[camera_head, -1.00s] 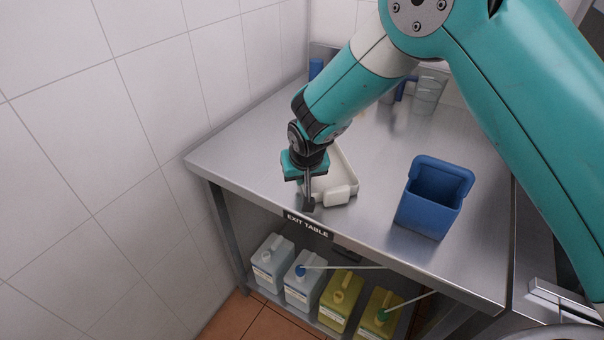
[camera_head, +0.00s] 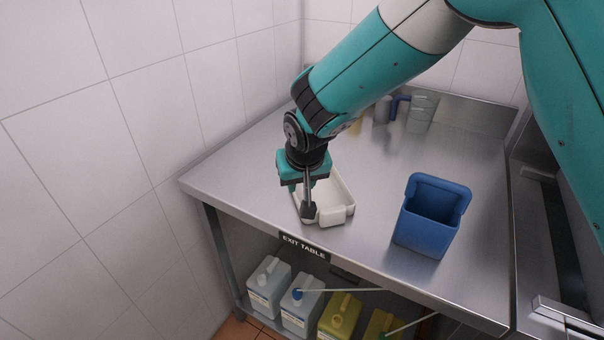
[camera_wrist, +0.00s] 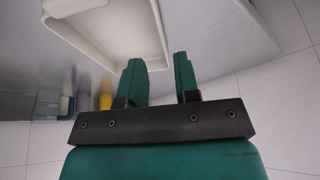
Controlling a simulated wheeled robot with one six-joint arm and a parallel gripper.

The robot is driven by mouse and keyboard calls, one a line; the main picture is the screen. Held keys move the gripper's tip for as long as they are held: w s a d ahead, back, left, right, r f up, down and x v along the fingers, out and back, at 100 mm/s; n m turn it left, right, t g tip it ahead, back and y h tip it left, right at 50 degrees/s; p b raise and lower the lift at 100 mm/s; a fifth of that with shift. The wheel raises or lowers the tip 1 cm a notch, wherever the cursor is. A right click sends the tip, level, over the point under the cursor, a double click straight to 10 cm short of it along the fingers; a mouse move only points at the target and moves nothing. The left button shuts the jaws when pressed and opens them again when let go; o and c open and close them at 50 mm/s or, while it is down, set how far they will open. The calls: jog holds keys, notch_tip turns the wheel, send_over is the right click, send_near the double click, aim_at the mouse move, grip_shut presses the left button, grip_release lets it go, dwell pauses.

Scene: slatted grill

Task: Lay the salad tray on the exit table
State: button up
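The salad tray (camera_head: 340,191) is a shallow white tray and looks empty. It rests on the steel exit table (camera_head: 376,245), near the front edge above the EXIT TABLE label, in the head view. My gripper (camera_head: 308,212) is at the tray's front left corner in that view and hides part of it. In the wrist view, the fingers (camera_wrist: 158,78) stand apart with a gap between them. The tray (camera_wrist: 117,22) lies beyond the fingertips there, its rim close to them. I cannot tell whether a finger touches the rim.
A blue open bin (camera_head: 428,221) stands right of the tray. Clear jugs (camera_head: 421,112) stand at the back. Several jerrycans (camera_head: 268,286) stand on the shelf below. A white tiled wall (camera_head: 140,130) closes the left side. The table middle is clear.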

jog(key=s+d+r+n+g+y, duration=0.2)
jog(key=s+d+r, duration=0.6)
jog(key=s+r, duration=0.35)
jog(key=s+d+r+n+g, duration=0.1)
jog(key=s+d, duration=0.1)
jog(key=s, duration=0.6)
jog(key=s+d+r+n+g+y, duration=0.1)
jog(key=s+d+r, duration=0.1)
jog(key=s, duration=0.6)
jog(key=shift+s+n+g, duration=0.2)
jog(key=shift+n+g, duration=0.1)
